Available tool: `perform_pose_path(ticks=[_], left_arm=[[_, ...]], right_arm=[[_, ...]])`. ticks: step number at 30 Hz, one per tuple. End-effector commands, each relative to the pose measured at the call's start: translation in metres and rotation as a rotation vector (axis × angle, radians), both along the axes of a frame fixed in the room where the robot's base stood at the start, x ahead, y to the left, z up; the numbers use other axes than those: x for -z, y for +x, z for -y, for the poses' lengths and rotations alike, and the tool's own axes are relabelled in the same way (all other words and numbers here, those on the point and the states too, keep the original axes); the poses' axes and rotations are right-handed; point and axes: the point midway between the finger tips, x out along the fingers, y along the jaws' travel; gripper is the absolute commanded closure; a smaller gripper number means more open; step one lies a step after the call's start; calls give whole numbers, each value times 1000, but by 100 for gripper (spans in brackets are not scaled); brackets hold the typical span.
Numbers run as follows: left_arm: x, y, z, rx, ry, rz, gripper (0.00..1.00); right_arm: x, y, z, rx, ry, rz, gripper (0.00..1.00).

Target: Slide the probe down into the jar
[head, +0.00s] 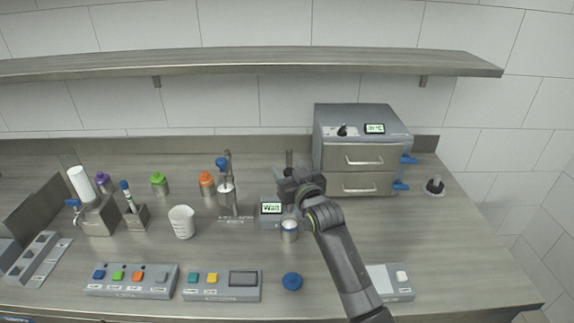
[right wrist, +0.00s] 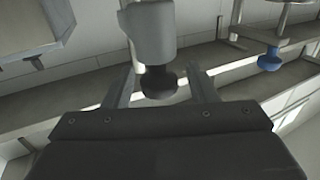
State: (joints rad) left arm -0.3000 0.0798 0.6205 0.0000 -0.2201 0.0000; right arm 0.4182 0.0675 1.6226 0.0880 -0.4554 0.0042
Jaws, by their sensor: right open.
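A small grey metal jar (head: 290,233) with a pale top stands in front of the grey unit whose display (head: 271,208) reads "Wait". My right gripper (head: 299,184) is above and behind the jar, over that unit, and hides much of it. A grey post (head: 289,158) shows just behind the gripper. In the right wrist view, the gripper is open, with a black knob (right wrist: 158,82) under a grey housing (right wrist: 146,32) between or just beyond its fingers; I cannot tell whether they touch. The probe itself is not clearly visible. My left gripper is not in view.
A grey two-drawer cabinet (head: 358,157) stands close to the right of my right gripper. A tap (head: 227,190) with a blue knob and a white beaker (head: 182,222) are to the left. A blue lid (head: 292,281) lies in front. Button panels (head: 132,281) line the front edge.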

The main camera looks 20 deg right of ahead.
Motion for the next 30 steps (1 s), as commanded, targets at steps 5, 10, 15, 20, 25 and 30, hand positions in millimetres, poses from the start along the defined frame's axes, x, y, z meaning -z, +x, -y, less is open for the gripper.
perform_pose_path(ticks=[5, 10, 15, 20, 25, 30], left_arm=[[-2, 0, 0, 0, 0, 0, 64], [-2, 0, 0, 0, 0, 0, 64], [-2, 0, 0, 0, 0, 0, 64], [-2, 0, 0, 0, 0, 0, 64], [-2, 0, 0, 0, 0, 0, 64], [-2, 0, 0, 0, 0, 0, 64]], right_arm=[[0, 9, -1, 0, 0, 0, 48], [0, 11, -1, 0, 0, 0, 48], [0, 10, -1, 0, -1, 0, 52], [0, 10, -1, 0, -1, -1, 73], [0, 10, -1, 0, 0, -1, 95], [1, 10, -1, 0, 0, -1, 100]])
